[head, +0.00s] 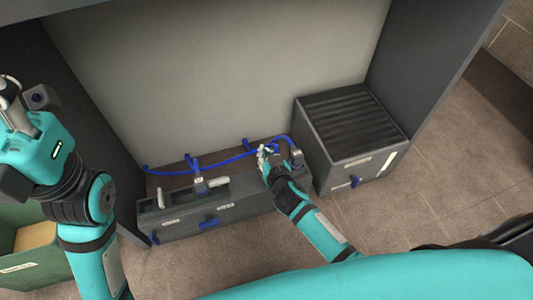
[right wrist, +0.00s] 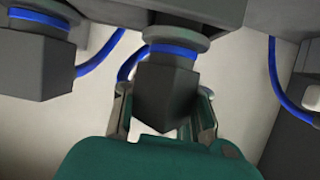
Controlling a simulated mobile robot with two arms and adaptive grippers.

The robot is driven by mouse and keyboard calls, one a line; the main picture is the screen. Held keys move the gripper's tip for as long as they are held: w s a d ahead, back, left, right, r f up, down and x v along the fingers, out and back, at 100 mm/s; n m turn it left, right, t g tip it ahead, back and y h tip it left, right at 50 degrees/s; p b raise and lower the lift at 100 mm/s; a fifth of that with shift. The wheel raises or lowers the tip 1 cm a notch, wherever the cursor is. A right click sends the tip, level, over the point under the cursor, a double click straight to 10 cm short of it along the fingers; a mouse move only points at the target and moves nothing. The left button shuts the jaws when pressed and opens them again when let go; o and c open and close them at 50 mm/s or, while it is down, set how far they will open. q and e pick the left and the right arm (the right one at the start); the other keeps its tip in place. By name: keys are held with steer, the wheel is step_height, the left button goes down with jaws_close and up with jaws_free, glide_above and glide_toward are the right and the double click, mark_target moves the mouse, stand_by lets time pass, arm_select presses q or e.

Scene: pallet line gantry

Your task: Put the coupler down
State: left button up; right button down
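My right gripper (head: 264,154) is at the right end of a low grey bench unit (head: 235,213), among blue hoses. In the right wrist view, its fingers (right wrist: 165,102) stand on both sides of a dark grey block-shaped coupler (right wrist: 167,85) with a blue ring, and appear shut on it. Its top meets a grey part; whether it is joined or only in front, I cannot tell. A similar dark block with a blue ring (right wrist: 38,62) is at its left. My left gripper (head: 10,92) is at the far left, partly cut off, its fingers unclear.
A grey box with a ribbed top (head: 350,122) stands just right of my right gripper. A blue hose (head: 215,161) runs along the back of the bench unit. A green bin (head: 40,265) is at lower left. The floor in front is clear.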

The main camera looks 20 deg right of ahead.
steer(key=shift+f, duration=0.2)
steer(key=c, duration=1.5)
jaws_free()
